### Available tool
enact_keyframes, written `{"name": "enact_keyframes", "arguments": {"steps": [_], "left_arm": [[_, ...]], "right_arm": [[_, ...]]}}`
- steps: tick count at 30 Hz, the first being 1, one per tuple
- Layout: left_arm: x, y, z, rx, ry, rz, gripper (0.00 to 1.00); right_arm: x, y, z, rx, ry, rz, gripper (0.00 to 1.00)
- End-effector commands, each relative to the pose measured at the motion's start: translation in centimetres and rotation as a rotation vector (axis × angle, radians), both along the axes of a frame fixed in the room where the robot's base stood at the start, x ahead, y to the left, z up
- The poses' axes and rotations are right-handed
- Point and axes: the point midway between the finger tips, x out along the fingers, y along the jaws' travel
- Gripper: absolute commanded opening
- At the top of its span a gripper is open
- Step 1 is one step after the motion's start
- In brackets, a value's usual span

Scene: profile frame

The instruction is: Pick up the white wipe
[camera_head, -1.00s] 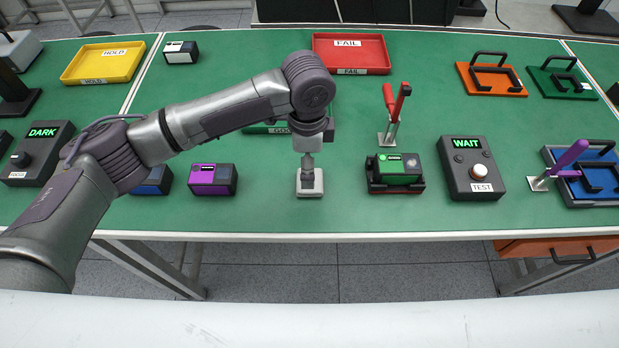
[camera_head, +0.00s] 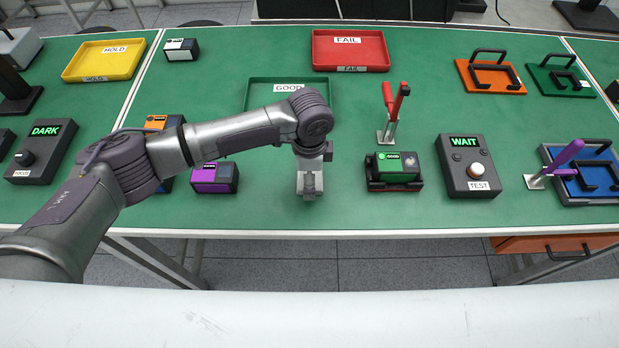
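The white wipe (camera_head: 300,185) lies near the front edge of the green table, left of the green device. Only a pale strip of it shows, as my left gripper covers most of it. My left gripper (camera_head: 311,186) points down directly over the wipe. Its fingertips overlap the wipe in the picture, and I cannot tell whether they touch it or are closed on it. My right gripper is not in view.
A purple block (camera_head: 214,178) stands left of the gripper, with an orange-topped block (camera_head: 164,124) behind my arm. The GOOD tray (camera_head: 262,90) is behind. Table between gripper and cradle is clear.

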Motion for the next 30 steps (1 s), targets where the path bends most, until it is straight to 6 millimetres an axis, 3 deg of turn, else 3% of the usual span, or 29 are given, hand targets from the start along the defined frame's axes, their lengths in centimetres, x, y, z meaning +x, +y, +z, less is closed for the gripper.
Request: {"name": "enact_keyframes", "arguments": {"steps": [1,5,17,25,30], "left_arm": [[0.0,0.0,0.0,0.000,0.000,0.000,0.75],[0.0,0.0,0.0,0.000,0.000,0.000,0.54],[0.0,-0.1,0.4,-0.002,-0.001,0.000,0.54],[0.1,-0.1,3.9,-0.004,-0.004,0.000,0.54],[-1.9,-3.5,6.1,-0.006,-0.002,-0.007,0.54]], "right_arm": [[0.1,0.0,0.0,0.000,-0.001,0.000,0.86],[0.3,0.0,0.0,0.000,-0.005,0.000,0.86],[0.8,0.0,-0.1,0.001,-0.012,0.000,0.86],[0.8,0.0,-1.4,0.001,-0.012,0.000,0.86],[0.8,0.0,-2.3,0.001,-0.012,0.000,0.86]]}}
